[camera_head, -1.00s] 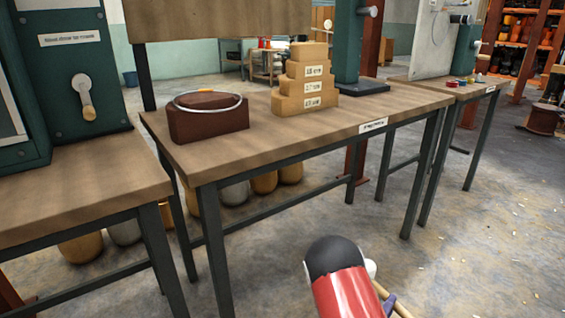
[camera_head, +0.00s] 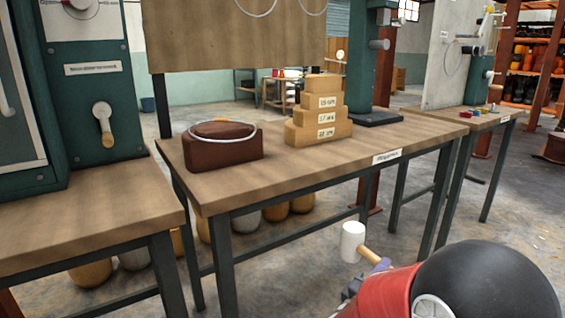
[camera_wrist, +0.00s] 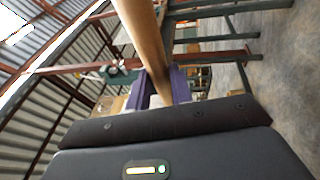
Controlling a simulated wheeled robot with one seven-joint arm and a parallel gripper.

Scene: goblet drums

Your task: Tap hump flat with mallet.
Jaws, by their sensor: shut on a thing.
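My gripper (camera_head: 381,266) is shut on the wooden handle of a mallet. The white mallet head (camera_head: 352,241) is in front of the middle table, below its top and apart from it. In the wrist view, the purple fingers (camera_wrist: 160,88) close around the handle (camera_wrist: 144,35); the head is out of that view. A thin metal hoop (camera_head: 192,134) lies on a dark red-brown block (camera_head: 225,152) at the left of the table. I cannot make out a hump at this size.
The wooden table (camera_head: 300,165) also holds a stepped stack of labelled tan blocks (camera_head: 320,112) and a green machine column behind. A green machine (camera_head: 85,110) stands on the left bench. Between block and stack the tabletop is clear. Floor in front is open.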

